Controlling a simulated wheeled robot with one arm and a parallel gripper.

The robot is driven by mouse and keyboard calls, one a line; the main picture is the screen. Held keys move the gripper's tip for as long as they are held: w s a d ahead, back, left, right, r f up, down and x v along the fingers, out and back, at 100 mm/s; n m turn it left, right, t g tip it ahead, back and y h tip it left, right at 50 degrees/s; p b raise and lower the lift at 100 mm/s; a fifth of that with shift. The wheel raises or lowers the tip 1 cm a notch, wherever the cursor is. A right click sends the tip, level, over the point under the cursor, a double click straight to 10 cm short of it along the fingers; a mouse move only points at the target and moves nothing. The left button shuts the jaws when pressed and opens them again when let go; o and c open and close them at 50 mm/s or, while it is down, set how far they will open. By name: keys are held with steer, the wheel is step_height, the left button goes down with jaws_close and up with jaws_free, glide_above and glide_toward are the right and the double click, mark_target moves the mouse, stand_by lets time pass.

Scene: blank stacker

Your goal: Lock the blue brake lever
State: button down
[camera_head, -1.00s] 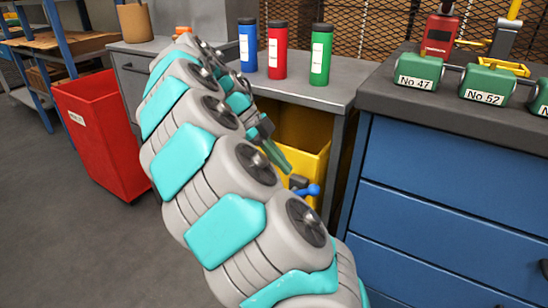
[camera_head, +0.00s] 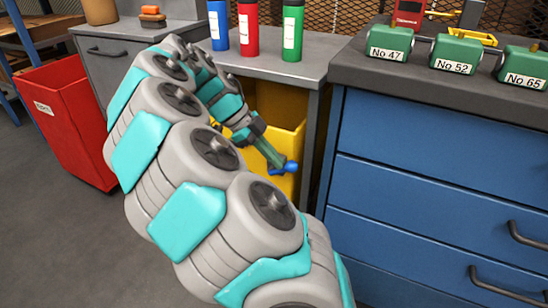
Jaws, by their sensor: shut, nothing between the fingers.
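The blue brake lever (camera_head: 291,167) shows as a small round-ended knob at the front of a yellow bin (camera_head: 292,138) under the grey table. My gripper (camera_head: 279,165) is shut and empty, pointing down and to the right, with its green fingers at the left side of the lever. The fingertips overlap or meet the lever in this view; I cannot tell whether they touch. My arm hides the left part of the bin, and the lever's mount is mostly hidden behind the fingers.
A blue drawer cabinet (camera_head: 425,190) stands close on the right. Blue (camera_head: 219,27), red (camera_head: 248,27) and green (camera_head: 292,30) bottles stand on the grey table (camera_head: 270,67) above the bin. A red bin (camera_head: 60,115) stands at the left. Grey floor is clear at the lower left.

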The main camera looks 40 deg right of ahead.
mark_target(285, 169)
steer(key=t, duration=0.1)
steer(key=s+t+y+b, duration=0.1)
steer(key=t, duration=0.1)
steer(key=s+d+f+t+y+b, duration=0.1)
steer(key=shift+s+f, duration=0.1)
steer(key=shift+s, duration=0.1)
steer(key=shift+s+f+m+t, duration=0.1)
steer(key=shift+f+m+t, duration=0.15)
steer(key=shift+t, duration=0.35)
